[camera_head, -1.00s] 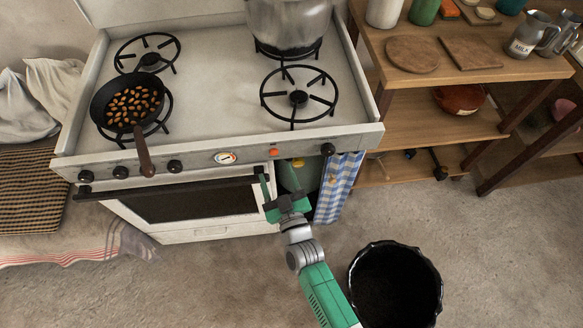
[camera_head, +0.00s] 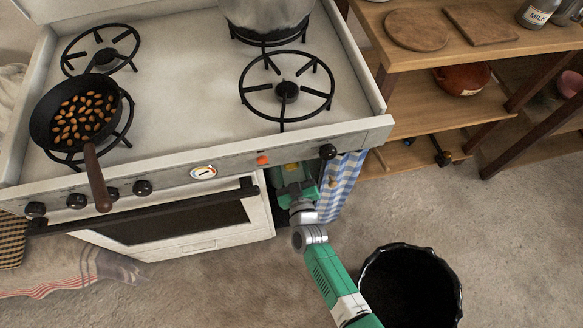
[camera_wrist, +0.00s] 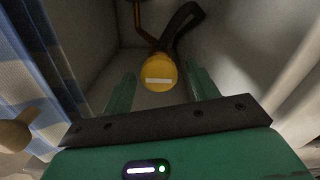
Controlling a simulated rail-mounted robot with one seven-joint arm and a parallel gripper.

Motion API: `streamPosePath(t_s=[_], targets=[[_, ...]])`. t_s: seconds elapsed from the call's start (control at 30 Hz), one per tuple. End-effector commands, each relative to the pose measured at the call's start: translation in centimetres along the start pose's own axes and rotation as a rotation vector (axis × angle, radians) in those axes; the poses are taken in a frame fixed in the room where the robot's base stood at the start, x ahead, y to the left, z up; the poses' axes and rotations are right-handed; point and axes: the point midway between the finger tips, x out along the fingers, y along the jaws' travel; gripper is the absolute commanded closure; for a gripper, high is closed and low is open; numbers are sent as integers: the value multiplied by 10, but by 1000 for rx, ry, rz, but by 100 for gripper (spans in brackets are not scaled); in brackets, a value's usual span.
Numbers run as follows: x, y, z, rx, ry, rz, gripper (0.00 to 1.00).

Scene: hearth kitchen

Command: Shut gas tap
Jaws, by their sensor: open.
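The gas tap (camera_wrist: 159,76) shows in the wrist view as a round yellow knob with a pale bar lying across its face. It sits inside the recess under the stove, right of the oven. My gripper (camera_head: 296,190) reaches into this recess in the head view. In the wrist view its two green fingers stand apart, one on each side of the tap in the picture, with nothing held between them. I cannot tell how much depth is left between fingertips and tap. In the head view the arm partly hides the recess.
A blue checked curtain (camera_head: 341,184) hangs at the recess's right side; a wooden knob (camera_wrist: 14,133) is near it. A copper pipe (camera_wrist: 141,22) and black hose (camera_wrist: 182,25) run behind the tap. The oven door (camera_head: 170,222) is left, a black bin (camera_head: 412,290) on the floor.

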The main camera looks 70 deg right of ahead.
Motion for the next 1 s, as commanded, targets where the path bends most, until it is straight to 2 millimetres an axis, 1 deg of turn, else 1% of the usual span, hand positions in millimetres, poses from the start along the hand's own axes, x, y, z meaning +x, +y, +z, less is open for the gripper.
streamPosePath(t_s=[0.1,0.3,0.37,0.4,0.53,0.57,0.77,1.0], targets=[[6,0,0,1,0,1,41],[6,0,-1,1,0,0,41],[6,0,-1,1,0,0,51],[6,0,-1,1,0,0,59],[6,0,-1,1,0,0,84],[6,0,-1,1,0,0,86],[6,0,-1,15,1,0,86],[6,0,0,124,1,-1,86]])
